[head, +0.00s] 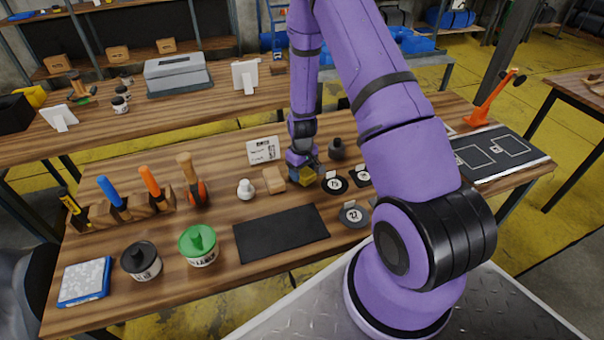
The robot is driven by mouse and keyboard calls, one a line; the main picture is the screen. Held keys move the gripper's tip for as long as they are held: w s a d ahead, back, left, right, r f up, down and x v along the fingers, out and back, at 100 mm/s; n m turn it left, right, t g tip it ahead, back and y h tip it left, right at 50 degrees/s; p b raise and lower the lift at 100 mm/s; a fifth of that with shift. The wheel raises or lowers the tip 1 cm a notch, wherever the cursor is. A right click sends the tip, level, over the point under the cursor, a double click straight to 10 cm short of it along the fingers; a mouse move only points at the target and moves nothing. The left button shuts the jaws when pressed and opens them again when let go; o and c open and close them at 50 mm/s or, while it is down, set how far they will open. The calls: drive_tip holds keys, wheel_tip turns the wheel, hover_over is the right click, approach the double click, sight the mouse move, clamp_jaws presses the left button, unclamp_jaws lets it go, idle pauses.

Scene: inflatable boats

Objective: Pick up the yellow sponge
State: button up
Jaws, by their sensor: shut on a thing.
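The yellow sponge (309,177) is at the middle of the wooden workbench, just right of a small tan block. My gripper (303,168) points down over it and is shut on it. The gripper's fingers hide part of the sponge. I cannot tell whether the sponge touches the bench top or is slightly above it.
The tan block (274,180) and a white knob-like piece (246,189) stand close left. Round labelled discs (335,184) lie close right, and a dark bottle (336,148) stands behind. A black mat (281,233) lies in front. Tools in a rack (135,208) and lidded pots (198,246) are further left.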

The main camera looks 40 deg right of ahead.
drive_tip(key=shift+r, duration=0.1)
drive_tip(key=shift+r, duration=0.45)
drive_tip(key=r, duration=0.2)
drive_tip(key=shift+s+a+r, duration=0.1)
drive_tip(key=shift+s+r, duration=0.15)
drive_tip(key=shift+r, duration=0.1)
drive_tip(key=s+a, duration=0.1)
drive_tip(key=s, duration=0.4)
drive_tip(key=s+a, duration=0.2)
drive_tip(key=s, duration=0.3)
drive_tip(key=s+a+r, duration=0.1)
drive_tip(key=s, duration=0.4)
drive_tip(key=shift+a+r, duration=0.1)
drive_tip(key=shift+a, duration=0.05)
drive_tip(key=shift+w, duration=0.1)
drive_tip(key=o, duration=0.4)
drive_tip(key=shift+c, duration=1.3)
